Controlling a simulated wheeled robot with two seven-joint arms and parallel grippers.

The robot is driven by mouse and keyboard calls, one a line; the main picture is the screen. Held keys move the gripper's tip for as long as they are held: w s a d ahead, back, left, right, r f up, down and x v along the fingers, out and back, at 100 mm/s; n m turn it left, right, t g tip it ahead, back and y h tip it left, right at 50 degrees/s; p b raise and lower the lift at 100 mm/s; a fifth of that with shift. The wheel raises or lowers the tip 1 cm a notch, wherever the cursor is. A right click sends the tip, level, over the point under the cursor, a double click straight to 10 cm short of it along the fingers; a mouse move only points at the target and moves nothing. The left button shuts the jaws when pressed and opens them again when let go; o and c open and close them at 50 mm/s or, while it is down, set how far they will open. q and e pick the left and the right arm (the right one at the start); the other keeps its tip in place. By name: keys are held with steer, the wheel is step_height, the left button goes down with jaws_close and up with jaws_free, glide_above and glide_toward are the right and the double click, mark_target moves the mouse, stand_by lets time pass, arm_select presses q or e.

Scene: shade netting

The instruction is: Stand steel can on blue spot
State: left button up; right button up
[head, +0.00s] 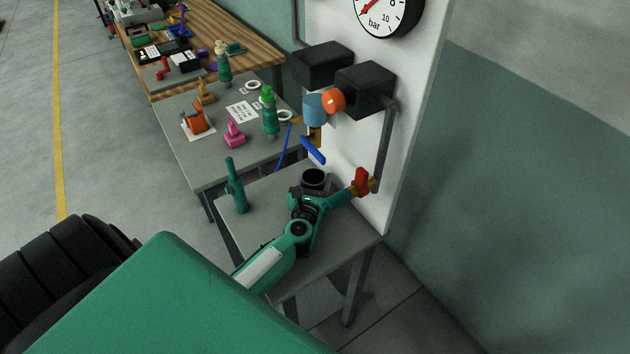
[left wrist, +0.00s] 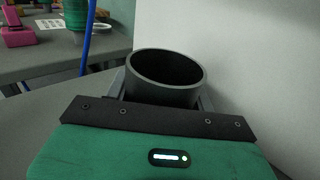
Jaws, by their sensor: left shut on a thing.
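The steel can (head: 314,178) is a dark grey, open-topped cylinder, upright and empty-looking. It also shows in the left wrist view (left wrist: 165,97), with its rim facing up and its lower part hidden behind my gripper. My left gripper (head: 312,190) is shut on the can at the near table, close to the white panel. I cannot tell whether the can's base touches the tabletop. I see no blue spot in either view; the can and my arm hide part of the tabletop. My right gripper is not in view.
The near grey table (head: 265,205) carries a teal upright object (head: 235,186) at its left. A red-handled valve (head: 361,181) and a blue lever (head: 313,151) stick out near the can. The white panel (head: 365,140) stands close on the right. A farther table holds a pink object (head: 234,133).

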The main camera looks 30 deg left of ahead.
arm_select(q)
steer(key=shift+f, duration=0.15)
steer(key=o, duration=1.1)
steer(key=b+v, duration=0.2)
steer(key=v, duration=0.8)
steer(key=shift+s+d+b, duration=0.1)
steer(key=shift+s+b, duration=0.1)
steer(key=shift+b, duration=0.1)
steer(key=shift+v, duration=0.8)
